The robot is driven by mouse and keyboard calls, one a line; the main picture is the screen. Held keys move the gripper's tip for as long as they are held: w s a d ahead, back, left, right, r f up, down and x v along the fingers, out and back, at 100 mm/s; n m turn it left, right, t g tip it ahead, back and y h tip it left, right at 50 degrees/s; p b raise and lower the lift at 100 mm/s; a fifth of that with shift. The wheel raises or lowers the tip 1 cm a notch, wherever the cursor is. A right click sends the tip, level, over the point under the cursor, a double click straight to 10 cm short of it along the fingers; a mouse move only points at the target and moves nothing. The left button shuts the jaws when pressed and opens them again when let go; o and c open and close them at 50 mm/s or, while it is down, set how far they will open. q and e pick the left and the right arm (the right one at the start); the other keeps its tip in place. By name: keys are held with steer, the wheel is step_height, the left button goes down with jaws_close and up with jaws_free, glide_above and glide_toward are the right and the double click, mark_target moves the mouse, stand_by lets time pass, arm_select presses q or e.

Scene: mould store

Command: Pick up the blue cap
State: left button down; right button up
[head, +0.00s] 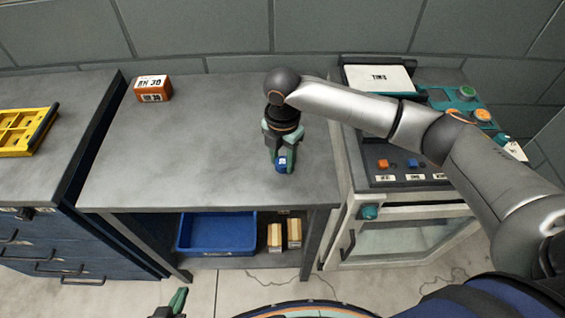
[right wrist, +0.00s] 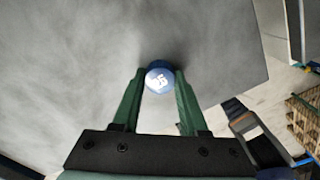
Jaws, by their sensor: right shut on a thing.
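The blue cap (head: 282,164) is small and round, with white marking on its top. It is over the grey bench top (head: 190,135), near the front right part. My right gripper (head: 283,160) points down and is shut on the cap. In the right wrist view the cap (right wrist: 159,78) sits between the two green fingertips (right wrist: 159,84). I cannot tell whether the cap touches the bench top. My left gripper (head: 176,302) is only partly in view at the bottom edge of the head view, away from the bench.
An orange box (head: 153,88) stands at the bench's back left. A blue bin (head: 217,233) and two light blocks are on the shelf below. A machine with buttons (head: 400,168) stands right; a yellow tray (head: 22,130) lies on the left cabinet. The bench middle is clear.

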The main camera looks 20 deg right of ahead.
jaws_close()
